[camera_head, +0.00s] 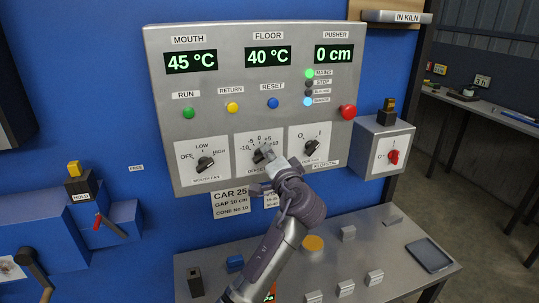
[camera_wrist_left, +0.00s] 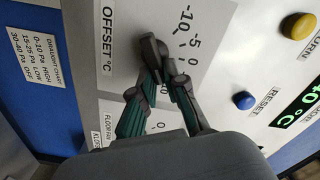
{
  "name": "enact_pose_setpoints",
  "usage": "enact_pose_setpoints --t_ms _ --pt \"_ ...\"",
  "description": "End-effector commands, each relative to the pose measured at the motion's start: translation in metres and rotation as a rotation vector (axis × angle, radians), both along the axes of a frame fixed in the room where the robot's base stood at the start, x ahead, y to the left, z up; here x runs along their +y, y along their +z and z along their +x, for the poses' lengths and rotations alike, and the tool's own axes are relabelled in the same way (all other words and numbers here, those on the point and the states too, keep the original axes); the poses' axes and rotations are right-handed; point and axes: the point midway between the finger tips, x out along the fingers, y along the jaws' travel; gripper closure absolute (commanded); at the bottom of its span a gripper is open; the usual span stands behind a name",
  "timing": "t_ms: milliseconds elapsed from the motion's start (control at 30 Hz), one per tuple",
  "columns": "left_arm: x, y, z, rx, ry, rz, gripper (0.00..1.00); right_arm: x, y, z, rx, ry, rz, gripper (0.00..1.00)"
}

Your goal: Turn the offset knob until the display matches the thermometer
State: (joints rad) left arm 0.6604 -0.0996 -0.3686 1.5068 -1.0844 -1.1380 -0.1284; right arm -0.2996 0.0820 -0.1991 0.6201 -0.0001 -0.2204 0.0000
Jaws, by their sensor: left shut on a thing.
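The grey control panel carries the offset knob (camera_head: 261,155), a dark knob on a white plate with a scale from -10 to +10. My left gripper (camera_head: 270,166) is at this knob, with its fingers shut on it; it covers part of the plate. The mouth display (camera_head: 191,61) reads 45 °C and the floor display (camera_head: 268,56) reads 40 °C. I cannot make out a thermometer. My right gripper is not in view.
The mouth fan knob (camera_head: 205,163) and another knob (camera_head: 311,147) flank the offset plate. Green, yellow, blue and red buttons sit above. A box with a red switch (camera_head: 393,157) stands to the right. A metal table (camera_head: 365,250) with small blocks is below.

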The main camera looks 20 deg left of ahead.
Motion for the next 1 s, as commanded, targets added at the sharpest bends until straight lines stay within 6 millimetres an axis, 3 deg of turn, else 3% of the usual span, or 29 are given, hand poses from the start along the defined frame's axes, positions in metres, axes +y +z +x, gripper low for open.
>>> enact_pose_setpoints --t_ms 167,200,333,667,1000 --pt "0.001 0.001 0.0 -0.002 0.001 0.0 1.0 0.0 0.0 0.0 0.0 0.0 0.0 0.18" --pt "0.001 0.001 0.0 -0.002 0.001 0.0 0.83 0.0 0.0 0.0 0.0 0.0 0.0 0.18" --pt "0.001 0.001 0.0 -0.002 0.0 -0.001 0.62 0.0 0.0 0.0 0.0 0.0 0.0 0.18" --pt "-0.002 0.0 -0.002 -0.002 -0.001 -0.001 0.62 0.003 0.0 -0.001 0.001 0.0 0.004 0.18" --pt "-0.03 -0.001 -0.045 -0.001 -0.001 -0.004 0.62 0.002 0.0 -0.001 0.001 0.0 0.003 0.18"
